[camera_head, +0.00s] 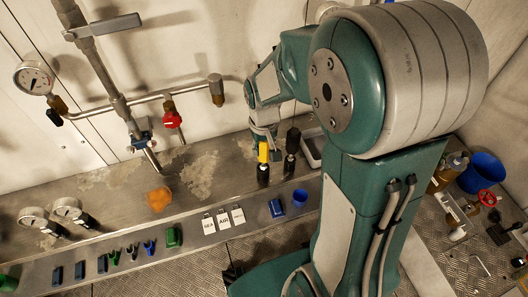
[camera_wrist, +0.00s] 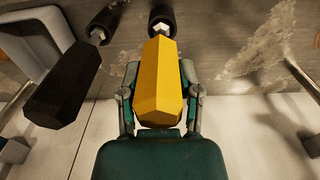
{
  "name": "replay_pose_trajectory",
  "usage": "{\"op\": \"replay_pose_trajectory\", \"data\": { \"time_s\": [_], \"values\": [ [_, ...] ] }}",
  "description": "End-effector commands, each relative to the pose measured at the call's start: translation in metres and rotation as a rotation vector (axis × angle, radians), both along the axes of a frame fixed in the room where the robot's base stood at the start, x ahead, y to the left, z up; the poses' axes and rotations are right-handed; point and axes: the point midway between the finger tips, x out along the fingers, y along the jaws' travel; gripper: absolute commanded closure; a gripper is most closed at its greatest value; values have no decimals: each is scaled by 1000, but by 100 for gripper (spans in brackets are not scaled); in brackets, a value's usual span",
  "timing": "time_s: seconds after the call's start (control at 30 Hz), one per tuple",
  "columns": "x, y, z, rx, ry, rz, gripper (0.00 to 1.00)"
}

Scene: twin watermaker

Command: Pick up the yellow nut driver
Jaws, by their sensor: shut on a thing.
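The yellow nut driver (camera_head: 263,154) has a faceted yellow handle and a black lower part. In the wrist view its yellow handle (camera_wrist: 160,82) lies between the two fingers of my gripper (camera_wrist: 160,95), which are shut on it from both sides. In the head view my gripper (camera_head: 264,140) is at the top of the handle, and the tool stands upright at the bench's back right. Whether its lower end touches anything is hard to tell.
A black-handled driver (camera_head: 292,142) stands close to the right of the yellow one; it also shows in the wrist view (camera_wrist: 62,92). A grey tray (camera_head: 312,148) is beyond it. Pipework with a red valve (camera_head: 172,120) is on the wall.

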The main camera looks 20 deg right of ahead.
Motion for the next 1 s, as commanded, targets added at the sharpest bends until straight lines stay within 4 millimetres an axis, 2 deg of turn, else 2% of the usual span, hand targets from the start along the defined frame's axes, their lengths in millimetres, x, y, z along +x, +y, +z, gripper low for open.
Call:
{"op": "replay_pose_trajectory", "data": {
  "time_s": [0.27,0.37,0.53,0.67,0.87,1.0],
  "values": [
    [-2,0,1,1,6,0,97],
    [-1,0,8,1,5,0,97],
    [-1,0,33,0,2,0,97],
    [-15,7,48,0,1,2,97],
    [-41,19,84,1,-2,4,97],
    [-70,31,101,1,0,5,97]
  ]
}}
